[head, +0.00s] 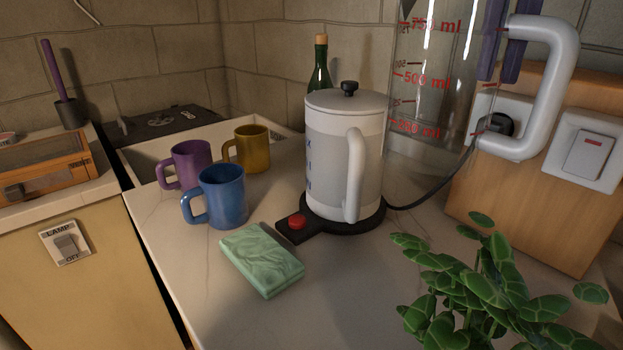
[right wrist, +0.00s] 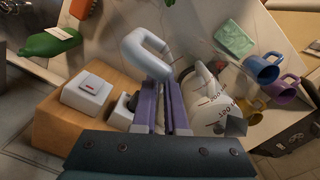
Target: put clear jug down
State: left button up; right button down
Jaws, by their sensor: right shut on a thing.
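The clear jug (head: 428,105) stands out at the upper right of the head view, upright, with red millilitre marks and a thick pale handle; it looks empty. My right gripper (head: 499,74) has its purple fingers shut on that handle. The jug's top is cut off by the frame, and I cannot tell whether its base is touching the counter. In the right wrist view my right gripper (right wrist: 167,88) is at the pale handle of the clear jug (right wrist: 145,52). My left gripper is not in view.
A white kettle (head: 325,150) on a black base stands left of the jug. Purple, blue (head: 222,198) and yellow mugs, a green block (head: 262,260) and a plant (head: 490,290) are nearby. A wooden socket box (head: 520,215) is at right. Bare counter (head: 345,290) lies in front.

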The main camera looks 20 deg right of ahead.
notch_tip(320, 180, down, 20)
jog(key=shift+r+p, duration=0.2)
jog(key=shift+p, duration=0.1)
jog(key=shift+f, duration=0.1)
jog(key=shift+f+b, duration=0.15)
jog(key=shift+b, duration=0.15)
jog(key=c, duration=1)
grip_release()
jog(key=shift+o, duration=0.2)
